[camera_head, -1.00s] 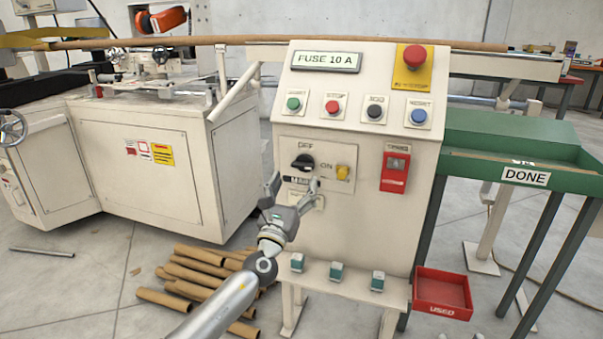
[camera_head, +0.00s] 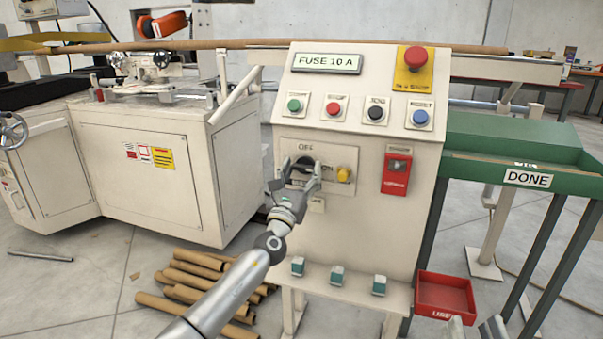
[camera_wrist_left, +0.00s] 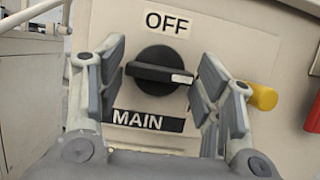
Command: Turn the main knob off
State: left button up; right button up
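The main knob (camera_wrist_left: 160,71) is a black rotary switch on a light plate, between an OFF label above and a MAIN label below. In the left wrist view its handle lies about level, with its white mark at the right end. My left gripper (camera_head: 300,172) is at the knob in the head view and partly hides it. In the left wrist view the open fingers (camera_wrist_left: 158,85) stand on either side of the knob, with small gaps visible. My right gripper (camera_head: 475,328) shows only in part at the bottom edge of the head view.
A yellow knob (camera_wrist_left: 262,96) sits just right of the fingers. A red fuse box (camera_head: 396,173) is further right on the panel. Start, stop and other buttons (camera_head: 335,107) are above. A red bin (camera_head: 445,294) and green DONE tray (camera_head: 500,165) are at right.

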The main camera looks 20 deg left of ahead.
pick_arm(q)
jog(key=c, duration=0.5)
